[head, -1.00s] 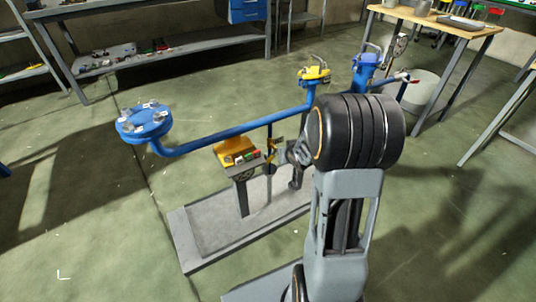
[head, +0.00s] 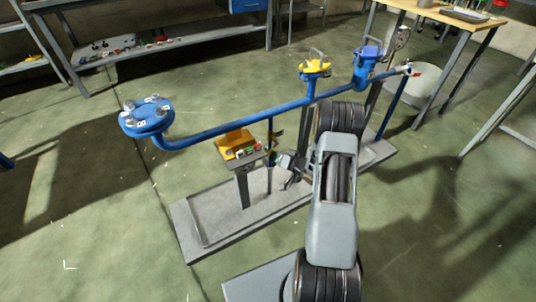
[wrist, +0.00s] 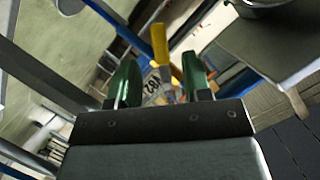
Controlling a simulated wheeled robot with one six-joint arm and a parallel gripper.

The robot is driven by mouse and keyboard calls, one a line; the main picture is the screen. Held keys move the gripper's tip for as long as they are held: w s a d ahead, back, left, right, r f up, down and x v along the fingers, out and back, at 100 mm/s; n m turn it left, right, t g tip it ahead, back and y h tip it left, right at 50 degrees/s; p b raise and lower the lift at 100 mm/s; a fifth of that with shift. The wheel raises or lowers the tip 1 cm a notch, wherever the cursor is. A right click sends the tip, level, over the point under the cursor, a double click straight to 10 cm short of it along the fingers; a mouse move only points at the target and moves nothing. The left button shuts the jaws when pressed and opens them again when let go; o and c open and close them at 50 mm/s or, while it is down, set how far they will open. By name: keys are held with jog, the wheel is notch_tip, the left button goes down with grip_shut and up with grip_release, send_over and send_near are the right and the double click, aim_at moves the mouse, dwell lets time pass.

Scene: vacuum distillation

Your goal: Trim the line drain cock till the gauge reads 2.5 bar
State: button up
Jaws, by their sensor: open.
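The blue line (head: 235,127) runs from a round flange at left to the upper right. A yellow lever (wrist: 160,45), apparently the drain cock's handle, stands between and beyond my fingertips in the wrist view. A small yellowish part (head: 277,135) shows by the thin vertical pipe under the line in the head view. My gripper (head: 283,165) is open, its green fingers (wrist: 158,78) on either side of the lever's lower end; contact cannot be told. A round dial (head: 403,37), perhaps the gauge, stands at upper right; its reading is too small to read.
A yellow-topped box (head: 237,143) with coloured buttons stands close left of my gripper. A yellow-topped valve (head: 315,66) and a blue valve (head: 367,66) rise from the line. The grey base plate (head: 195,232) lies below. Open floor lies at left.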

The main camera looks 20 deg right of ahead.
jog(key=b+x, duration=0.2)
jog(key=x, duration=0.5)
jog(key=shift+w, duration=0.1)
grip_shut()
dwell(0.3)
